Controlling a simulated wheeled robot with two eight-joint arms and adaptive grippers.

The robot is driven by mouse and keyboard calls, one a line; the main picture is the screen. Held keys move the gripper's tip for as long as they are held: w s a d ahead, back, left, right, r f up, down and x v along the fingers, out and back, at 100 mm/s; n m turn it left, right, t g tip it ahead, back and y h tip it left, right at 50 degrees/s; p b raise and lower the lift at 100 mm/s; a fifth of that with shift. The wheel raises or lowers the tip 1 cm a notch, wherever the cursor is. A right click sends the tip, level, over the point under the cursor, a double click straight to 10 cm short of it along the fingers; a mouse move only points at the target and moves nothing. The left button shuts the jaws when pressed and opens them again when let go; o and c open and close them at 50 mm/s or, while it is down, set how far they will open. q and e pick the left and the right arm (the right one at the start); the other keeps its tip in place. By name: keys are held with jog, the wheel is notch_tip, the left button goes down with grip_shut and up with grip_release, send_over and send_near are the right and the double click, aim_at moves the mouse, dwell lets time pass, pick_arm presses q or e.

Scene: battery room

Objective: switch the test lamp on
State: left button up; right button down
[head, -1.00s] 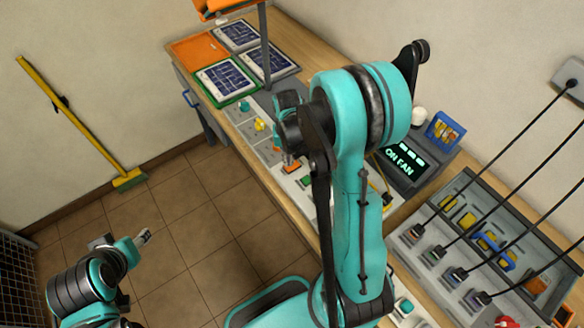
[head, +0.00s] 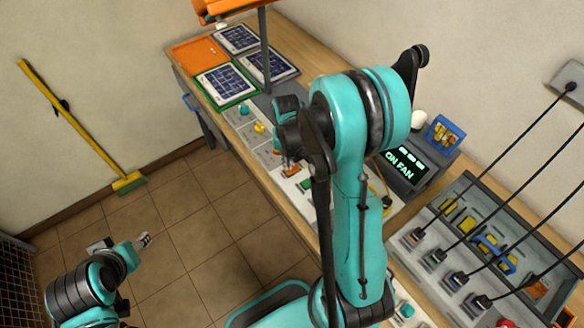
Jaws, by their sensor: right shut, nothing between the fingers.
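My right gripper (head: 290,167) points down at the panel strip (head: 262,150) along the bench's front edge. Its fingers are shut and empty, close above an orange switch (head: 291,170); I cannot tell whether they touch it. A green switch (head: 307,183), a yellow knob (head: 259,128) and a teal knob (head: 244,109) are on the same strip. An orange lamp-like head (head: 230,8) on a grey post stands over the solar panels, cut off at the top; I see no clear glow. My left gripper (head: 145,240) is over the floor, far from the bench; its finger gap is unclear.
A display (head: 402,164) reads "ON FAN". Solar panels (head: 225,84) lie at the bench's far end. A grey tray (head: 481,235) and cabled plugs (head: 457,280) are at the right. My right arm hides the bench's middle. A broom (head: 80,125) leans on the wall.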

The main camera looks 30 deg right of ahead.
jog(key=shift+f+b, duration=1.05)
jog(key=shift+f, duration=0.05)
dwell(0.7)
jog(key=shift+r, duration=0.1)
jog(key=shift+r+p, duration=2.5)
jog(key=shift+r, duration=1.05)
